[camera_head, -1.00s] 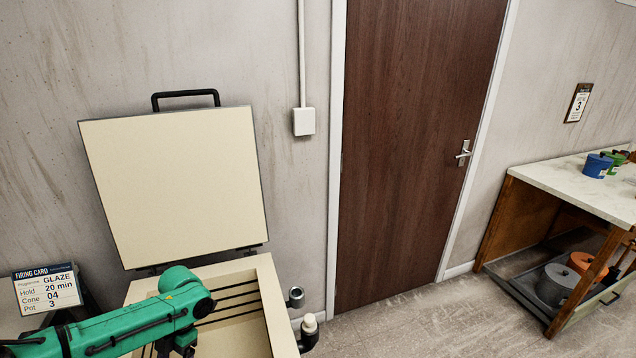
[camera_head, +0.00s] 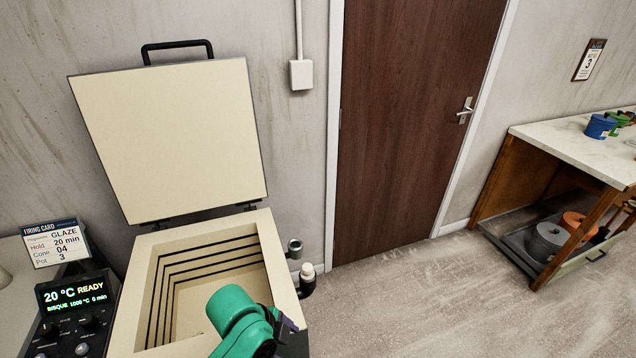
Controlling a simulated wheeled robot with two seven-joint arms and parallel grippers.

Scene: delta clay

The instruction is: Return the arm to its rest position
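My green arm (camera_head: 238,318) comes up from the bottom edge over the front right part of the open kiln (camera_head: 127,318). Only one thick link and a dark joint of it show, and I cannot tell from this view which arm it is. No gripper fingers are in view. The kiln's lid (camera_head: 170,140) stands raised against the wall with its black handle on top. The visible part of the kiln chamber (camera_head: 200,285) looks empty, with dark grooves along its walls. My arm hides its near right part.
A control box (camera_head: 75,308) reading "20 °C READY" and a firing card (camera_head: 55,243) stand left of the kiln. A wooden table (camera_head: 570,145) with coloured pots is at right, grey and orange pots on its lower shelf. The floor (camera_head: 420,300) between is clear.

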